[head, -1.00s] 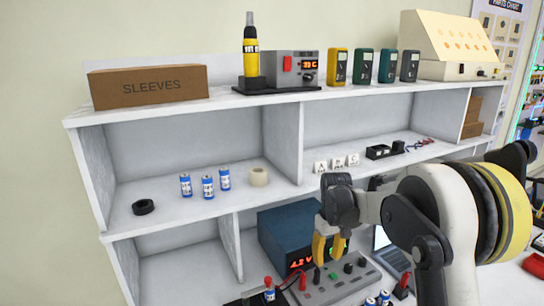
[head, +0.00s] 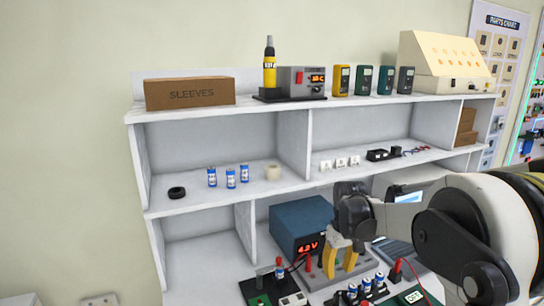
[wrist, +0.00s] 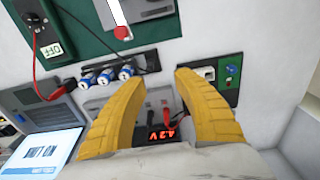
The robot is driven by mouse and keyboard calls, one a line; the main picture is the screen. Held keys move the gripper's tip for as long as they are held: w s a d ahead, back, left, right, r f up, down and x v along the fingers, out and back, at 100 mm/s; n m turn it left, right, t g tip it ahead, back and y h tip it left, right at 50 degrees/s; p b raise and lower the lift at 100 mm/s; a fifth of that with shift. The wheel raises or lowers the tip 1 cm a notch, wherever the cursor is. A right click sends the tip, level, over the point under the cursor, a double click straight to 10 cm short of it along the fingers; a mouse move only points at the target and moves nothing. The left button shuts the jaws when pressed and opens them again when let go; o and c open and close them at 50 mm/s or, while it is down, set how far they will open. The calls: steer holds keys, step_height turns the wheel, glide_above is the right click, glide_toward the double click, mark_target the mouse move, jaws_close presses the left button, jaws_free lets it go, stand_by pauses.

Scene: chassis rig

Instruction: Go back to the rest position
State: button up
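My gripper (head: 341,262) has yellow fingers and hangs in front of the lower shelf bay in the head view, near the blue power supply (head: 300,228) with its red lit display. In the wrist view my gripper (wrist: 158,92) has its two fingers spread wide apart with nothing between them. Past the fingers the wrist view shows a grey panel (wrist: 97,108) and the red display (wrist: 162,134). My arm comes in from the right of the head view.
The white shelf unit (head: 215,204) holds a sleeves box (head: 190,93), a soldering station (head: 302,82), several meters, blue cells and a black tape roll (head: 177,192). Below, a green board (head: 262,294) and a row of blue cells (head: 366,286) stand close to my gripper.

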steer(key=s+r+m+t, duration=0.1)
steer(key=s+r+t, duration=0.1)
steer(key=s+r, duration=0.55)
steer(key=s+r+m+t, duration=0.2)
steer(key=s+r, duration=0.3)
steer(key=s, duration=0.6)
steer(key=s+f+m+t, duration=0.1)
steer(key=s+f+t, duration=0.1)
steer(key=s, duration=0.7)
steer(key=shift+a+f+t, duration=0.15)
steer(key=shift+f+t, duration=0.05)
steer(key=shift+t, duration=0.1)
